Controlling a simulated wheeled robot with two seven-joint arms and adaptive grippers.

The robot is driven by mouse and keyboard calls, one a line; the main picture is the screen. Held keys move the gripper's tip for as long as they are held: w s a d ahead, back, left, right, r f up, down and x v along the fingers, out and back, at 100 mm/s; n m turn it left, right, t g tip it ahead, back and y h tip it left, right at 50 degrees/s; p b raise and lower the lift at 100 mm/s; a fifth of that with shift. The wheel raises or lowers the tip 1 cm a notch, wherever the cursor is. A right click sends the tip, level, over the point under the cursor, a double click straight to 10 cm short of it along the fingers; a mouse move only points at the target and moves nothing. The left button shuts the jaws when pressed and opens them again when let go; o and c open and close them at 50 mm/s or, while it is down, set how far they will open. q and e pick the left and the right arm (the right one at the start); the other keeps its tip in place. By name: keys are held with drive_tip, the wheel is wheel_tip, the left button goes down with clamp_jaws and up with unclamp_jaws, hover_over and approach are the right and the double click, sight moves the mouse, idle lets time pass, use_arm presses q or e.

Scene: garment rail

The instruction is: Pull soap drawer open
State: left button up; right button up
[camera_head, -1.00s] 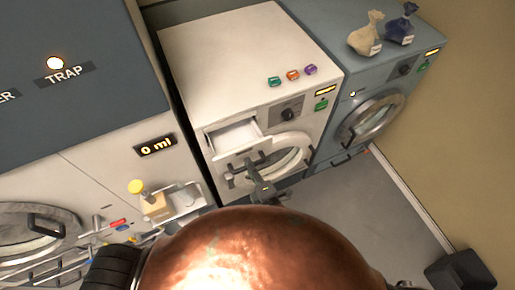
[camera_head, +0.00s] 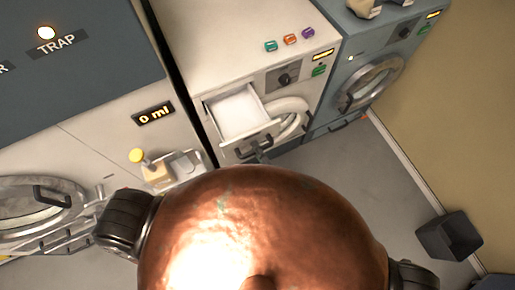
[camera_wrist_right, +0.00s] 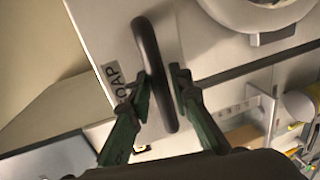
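The soap drawer (camera_head: 238,112) is a white tray sticking well out of the front of the white washing machine (camera_head: 222,50). Its inside looks empty. In the right wrist view, its front panel (camera_wrist_right: 105,30) carries a partly covered "SOAP" label and a dark curved handle (camera_wrist_right: 150,50). My right gripper (camera_wrist_right: 162,88) has one green finger on each side of this handle, closed against it. In the head view, my right gripper (camera_head: 258,153) is small and partly hidden at the drawer's front. My left gripper is not in view.
A dark bin (camera_head: 448,237) is on the floor, right.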

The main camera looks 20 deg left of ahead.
drive_tip(key=shift+o, duration=1.3)
drive_tip(key=v, duration=1.2)
drive_tip(key=shift+f, duration=0.1)
